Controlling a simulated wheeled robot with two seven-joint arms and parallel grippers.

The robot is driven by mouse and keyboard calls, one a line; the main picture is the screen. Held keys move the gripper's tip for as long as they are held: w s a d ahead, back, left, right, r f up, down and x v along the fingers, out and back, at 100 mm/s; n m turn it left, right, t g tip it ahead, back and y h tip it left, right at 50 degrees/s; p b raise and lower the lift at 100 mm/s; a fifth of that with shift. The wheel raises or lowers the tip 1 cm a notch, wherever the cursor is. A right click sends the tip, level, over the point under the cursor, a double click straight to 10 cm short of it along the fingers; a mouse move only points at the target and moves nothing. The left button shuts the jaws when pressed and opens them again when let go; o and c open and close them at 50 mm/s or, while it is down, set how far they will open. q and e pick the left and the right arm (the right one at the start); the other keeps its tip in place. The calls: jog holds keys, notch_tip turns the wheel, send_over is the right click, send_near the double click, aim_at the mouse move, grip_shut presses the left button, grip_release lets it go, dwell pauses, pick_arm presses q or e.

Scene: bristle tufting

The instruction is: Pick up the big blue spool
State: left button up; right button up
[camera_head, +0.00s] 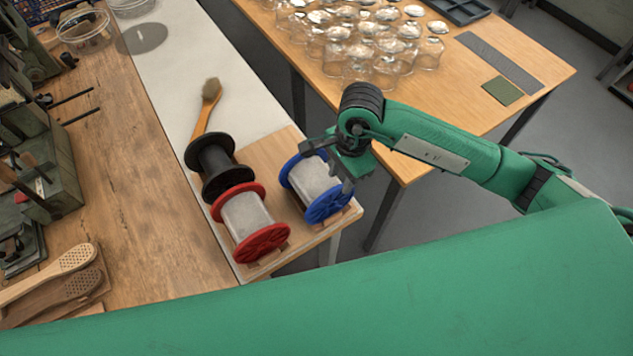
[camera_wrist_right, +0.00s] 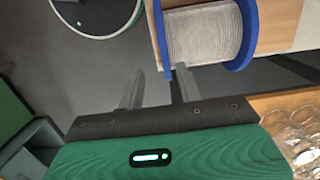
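The big blue spool (camera_head: 311,178) lies on its side on a wooden board, with blue end discs and pale thread between them. My right gripper (camera_head: 331,166) is at its right side in the head view and hides part of it. In the right wrist view the spool (camera_wrist_right: 205,35) is just past the fingertips. My right gripper (camera_wrist_right: 158,84) is open there, its two fingers apart with one disc's edge seen between them. I cannot tell whether they touch it. My left gripper is not in view.
A red spool (camera_head: 246,217) and a black spool (camera_head: 217,168) lie left of the blue one. A wooden-handled brush (camera_head: 207,105) lies behind them. A second table (camera_head: 433,128) with several clear glass vessels stands at the back right. The board (camera_head: 272,150) has bare room behind the blue spool.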

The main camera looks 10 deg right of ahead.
aim_at(332, 189)
jog(key=shift+a+f+p, duration=0.3)
jog(key=shift+f+p, duration=0.2)
jog(key=shift+p, duration=0.05)
jog(key=f+p, duration=0.1)
jog(key=a+f, duration=0.1)
jog(key=f, duration=0.1)
jog(key=shift+f+p, duration=0.1)
jog(key=shift+p, duration=0.3)
jog(key=shift+f, duration=0.55)
jog(key=shift+w+r, duration=0.1)
jog(key=shift+w, duration=0.05)
grip_shut()
